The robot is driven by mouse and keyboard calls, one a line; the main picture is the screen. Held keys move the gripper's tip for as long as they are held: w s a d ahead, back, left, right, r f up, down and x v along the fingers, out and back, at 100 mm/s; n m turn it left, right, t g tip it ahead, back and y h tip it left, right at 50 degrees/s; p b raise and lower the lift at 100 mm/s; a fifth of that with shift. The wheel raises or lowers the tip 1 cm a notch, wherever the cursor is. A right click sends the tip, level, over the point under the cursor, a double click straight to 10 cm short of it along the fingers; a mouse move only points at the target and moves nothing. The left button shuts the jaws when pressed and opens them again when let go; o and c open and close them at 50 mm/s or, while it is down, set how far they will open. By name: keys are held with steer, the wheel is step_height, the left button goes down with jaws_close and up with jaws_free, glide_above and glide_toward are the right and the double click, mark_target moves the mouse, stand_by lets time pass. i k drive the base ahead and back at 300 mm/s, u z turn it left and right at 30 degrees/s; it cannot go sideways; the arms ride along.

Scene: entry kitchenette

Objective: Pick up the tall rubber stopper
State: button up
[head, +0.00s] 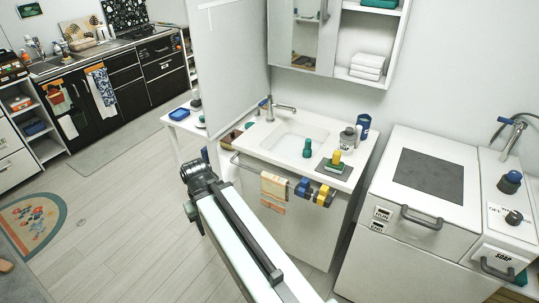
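A teal, bottle-shaped piece (307,149) stands upright in the white sink basin (284,146); it may be the tall rubber stopper, but I cannot tell for sure at this size. My arm reaches up from the bottom of the head view to a dark joint left of the sink counter. My gripper's fingers do not show, so I cannot see whether they hold anything.
A faucet (275,107) stands behind the basin. A grey bottle (347,140), a blue bottle (363,126) and a yellow-topped piece (336,158) on a dark mat stand right of it. A towel rail (247,165) runs along the counter front. A washer (424,190) stands at right.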

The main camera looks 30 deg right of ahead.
mark_target(308, 150)
steer(key=u, duration=0.15)
steer(key=i, duration=1)
